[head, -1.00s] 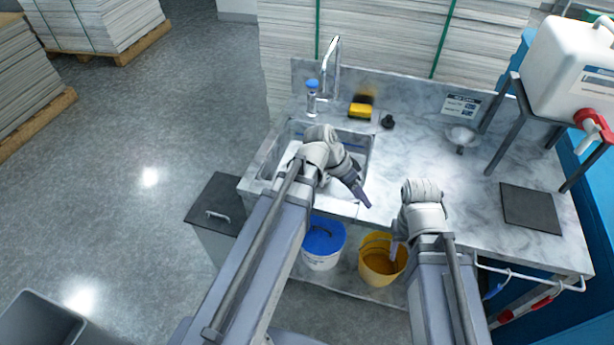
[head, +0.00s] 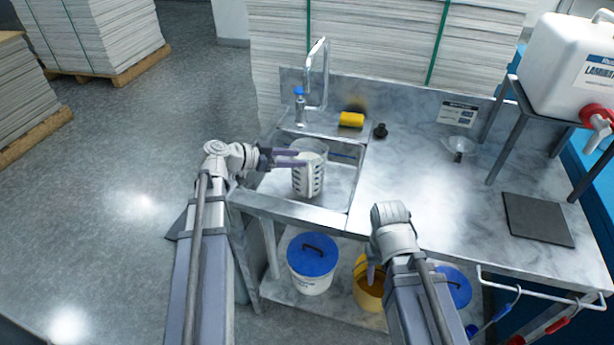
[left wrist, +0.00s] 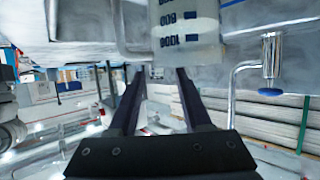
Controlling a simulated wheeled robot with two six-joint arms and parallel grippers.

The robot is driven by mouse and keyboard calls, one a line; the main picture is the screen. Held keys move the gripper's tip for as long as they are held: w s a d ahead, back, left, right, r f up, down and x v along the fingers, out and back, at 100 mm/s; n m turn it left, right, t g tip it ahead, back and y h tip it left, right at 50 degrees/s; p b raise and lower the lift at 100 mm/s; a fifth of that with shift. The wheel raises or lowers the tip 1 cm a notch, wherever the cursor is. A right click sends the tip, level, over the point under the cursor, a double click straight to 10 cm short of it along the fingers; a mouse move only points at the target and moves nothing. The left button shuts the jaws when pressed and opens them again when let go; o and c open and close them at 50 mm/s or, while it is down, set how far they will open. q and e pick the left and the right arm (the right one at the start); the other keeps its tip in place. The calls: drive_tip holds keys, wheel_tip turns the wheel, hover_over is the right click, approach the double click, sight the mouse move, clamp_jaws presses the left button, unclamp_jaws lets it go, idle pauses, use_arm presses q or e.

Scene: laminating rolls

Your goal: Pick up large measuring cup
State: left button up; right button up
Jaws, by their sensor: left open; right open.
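The large measuring cup (head: 309,170) is clear with dark graduation marks and stands in the sink basin in the head view. It also shows in the left wrist view (left wrist: 186,28), upside down in the picture, with its printed scale in sight just beyond the fingers. My left gripper (head: 291,158) is open, level, and at the cup's left side near its upper part. I cannot tell whether a finger touches the cup. My right gripper (head: 371,275) is open and empty, pointing down in front of the counter, above the yellow bucket (head: 369,296).
The sink (head: 335,190) has a tall faucet (head: 318,70) behind it. A white jug (head: 566,70) is at right. The counter's middle is clear.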

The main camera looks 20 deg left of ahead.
sight(319, 160)
use_arm(q)
drive_tip(key=b+x, duration=0.1)
drive_tip(key=x, duration=0.4)
drive_tip(key=shift+d+f+b, duration=0.2)
drive_tip(key=shift+d+b, duration=0.2)
drive_tip(key=shift+w+d+f, duration=0.1)
drive_tip(key=shift+w+d, duration=0.15)
drive_tip(key=shift+d, duration=0.1)
clamp_jaws()
idle(0.9)
